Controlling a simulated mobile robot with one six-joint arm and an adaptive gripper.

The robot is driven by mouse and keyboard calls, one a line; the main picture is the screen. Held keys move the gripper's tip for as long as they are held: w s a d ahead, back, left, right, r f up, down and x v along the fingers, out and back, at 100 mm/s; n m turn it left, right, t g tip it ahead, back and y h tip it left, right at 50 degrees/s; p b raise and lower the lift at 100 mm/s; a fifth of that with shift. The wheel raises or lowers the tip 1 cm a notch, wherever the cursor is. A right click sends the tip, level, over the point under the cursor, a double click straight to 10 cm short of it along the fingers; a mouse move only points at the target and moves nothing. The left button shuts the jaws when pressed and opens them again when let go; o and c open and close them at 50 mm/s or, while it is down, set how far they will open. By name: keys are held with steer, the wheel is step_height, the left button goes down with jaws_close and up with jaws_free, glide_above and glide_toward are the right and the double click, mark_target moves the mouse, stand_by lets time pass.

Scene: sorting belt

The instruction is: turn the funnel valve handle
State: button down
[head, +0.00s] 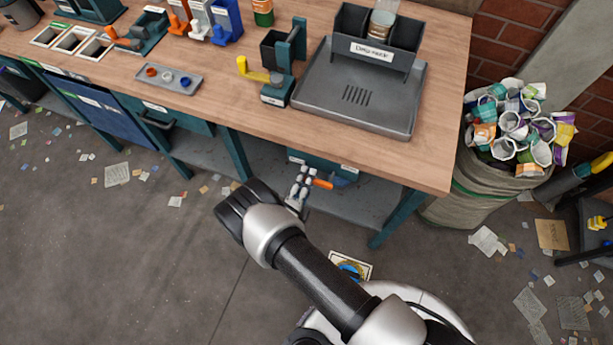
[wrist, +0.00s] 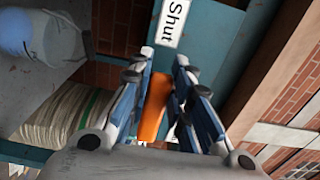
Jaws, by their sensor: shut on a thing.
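The orange valve handle (head: 322,184) sticks out at the front of the teal valve housing (head: 345,178) below the bench top. My gripper (head: 306,176) reaches it from the front, under the bench edge. In the wrist view the handle (wrist: 154,108) lies between the two fingers of my gripper (wrist: 163,66), which is shut on it. The handle is slightly tilted there. A white label reading "Shut" (wrist: 172,22) sits on the teal surface just beyond the fingertips. The handle's pivot is hidden.
The wooden bench top (head: 440,150) overhangs the handle. A dark tray (head: 310,98) with a labelled bin stands on it. A teal bench leg (head: 395,215) is to the right, near a sack (head: 470,200) full of cups. Paper scraps litter the open floor.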

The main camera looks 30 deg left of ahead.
steer(key=shift+d, duration=0.1)
steer(key=c, duration=1.4)
jaws_free()
steer(key=shift+c, duration=0.2)
steer(key=s+d, duration=0.1)
steer(key=s, duration=1.1)
steer(key=shift+d, duration=0.15)
